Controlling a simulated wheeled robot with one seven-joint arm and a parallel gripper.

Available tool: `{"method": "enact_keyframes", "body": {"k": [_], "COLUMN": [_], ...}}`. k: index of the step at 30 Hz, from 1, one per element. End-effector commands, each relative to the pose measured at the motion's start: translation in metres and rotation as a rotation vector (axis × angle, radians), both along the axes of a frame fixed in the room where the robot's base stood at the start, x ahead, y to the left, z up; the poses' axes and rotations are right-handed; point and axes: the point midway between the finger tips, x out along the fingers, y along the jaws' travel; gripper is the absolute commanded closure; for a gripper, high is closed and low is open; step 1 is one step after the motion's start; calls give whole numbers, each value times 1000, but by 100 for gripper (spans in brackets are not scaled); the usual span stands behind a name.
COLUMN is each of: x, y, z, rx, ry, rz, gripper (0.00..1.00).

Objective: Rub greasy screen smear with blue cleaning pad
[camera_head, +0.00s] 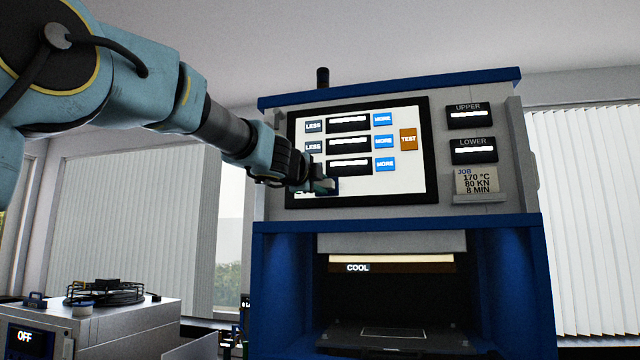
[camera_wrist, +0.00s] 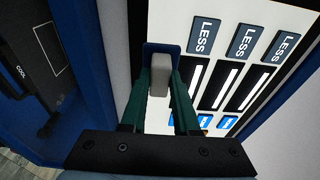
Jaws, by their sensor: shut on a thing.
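The press's touch screen (camera_head: 415,185) is white with a black frame, and shows LESS and MORE buttons and an orange TEST button. My gripper (camera_head: 316,186) is at its lower left part. In the wrist view, my gripper's green fingers (camera_wrist: 163,88) are shut on the light grey grip of the blue cleaning pad (camera_wrist: 152,47). The pad is at the screen's face, beside the LESS buttons; it shows dark in the head view (camera_head: 333,184). I cannot tell whether it touches the glass. I can make out no greasy smear; the gripper and pad hide part of the screen.
Right of the screen are the UPPER display (camera_head: 470,115), the LOWER display (camera_head: 473,150) and a JOB card (camera_head: 477,182). Below is the open blue press bay (camera_head: 400,290) with a COOL strip. A grey box (camera_head: 130,318) with coiled cable (camera_head: 103,292) stands at lower left.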

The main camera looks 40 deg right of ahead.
Motion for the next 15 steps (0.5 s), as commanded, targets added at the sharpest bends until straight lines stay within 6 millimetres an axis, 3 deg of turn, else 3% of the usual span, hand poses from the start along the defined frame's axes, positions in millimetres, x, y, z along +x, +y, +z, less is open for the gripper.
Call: {"method": "enact_keyframes", "body": {"k": [15], "x": [2], "y": [-4], "z": [0], "rx": [1], "ry": [-1], "rz": [0], "gripper": [100]}}
